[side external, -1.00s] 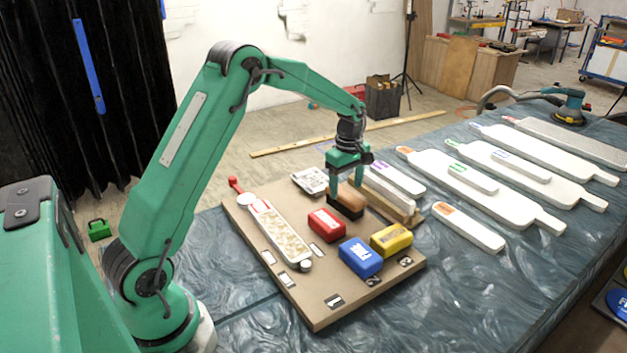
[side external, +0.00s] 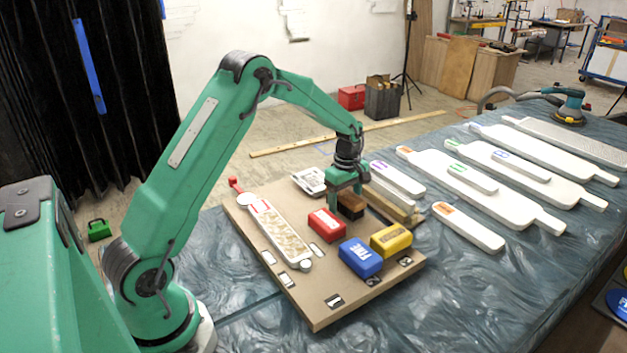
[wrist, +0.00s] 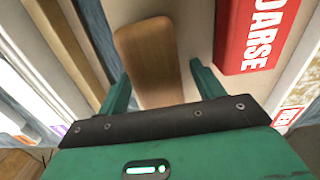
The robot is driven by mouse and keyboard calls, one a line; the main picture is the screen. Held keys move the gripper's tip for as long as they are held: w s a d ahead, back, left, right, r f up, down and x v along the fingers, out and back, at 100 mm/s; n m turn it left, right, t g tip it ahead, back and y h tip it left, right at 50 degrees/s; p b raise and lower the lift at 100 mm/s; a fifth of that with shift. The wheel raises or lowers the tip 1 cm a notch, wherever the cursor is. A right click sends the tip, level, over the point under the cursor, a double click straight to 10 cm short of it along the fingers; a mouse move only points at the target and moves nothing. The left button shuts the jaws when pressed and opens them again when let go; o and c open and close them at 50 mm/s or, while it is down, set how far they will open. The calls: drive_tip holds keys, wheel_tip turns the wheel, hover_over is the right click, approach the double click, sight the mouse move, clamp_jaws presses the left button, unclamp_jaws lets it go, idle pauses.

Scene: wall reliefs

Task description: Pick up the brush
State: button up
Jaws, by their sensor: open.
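The brush (side external: 351,207), a brown wooden block with a darker lower part, lies on the tan board behind the red block. It also shows in the wrist view as a smooth wooden back (wrist: 148,55). My gripper (side external: 347,198) is open and low over the brush, pointing down. In the wrist view, my gripper's fingers (wrist: 160,75) stand on the left and right of the brush's near end, with a visible gap on the right. Contact on the left side is hard to tell.
A red block (side external: 325,224) marked COARSE sits close beside the brush. Blue (side external: 360,257) and yellow (side external: 391,239) blocks stand nearer the front. Wooden strips (side external: 390,205) lie just right of the brush. A white sanding piece (side external: 285,238) lies left on the board (side external: 325,308).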

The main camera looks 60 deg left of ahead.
sight(346, 192)
drive_tip(key=c, duration=1.1)
drive_tip(key=shift+r, duration=0.1)
drive_tip(key=shift+r, duration=0.85)
wheel_tip(346, 192, up, 2)
drive_tip(key=shift+r, duration=0.2)
drive_tip(key=s+d+r, duration=0.1)
drive_tip(key=d+r, duration=0.1)
drive_tip(key=d, duration=0.1)
drive_tip(key=s+d+r, duration=0.1)
drive_tip(key=d+r, duration=0.1)
drive_tip(key=d, duration=0.2)
drive_tip(key=s+d+r, duration=0.1)
drive_tip(key=d+r, duration=0.1)
drive_tip(key=d, duration=0.2)
drive_tip(key=shift+s+d+r, duration=0.1)
drive_tip(key=shift+r, duration=0.3)
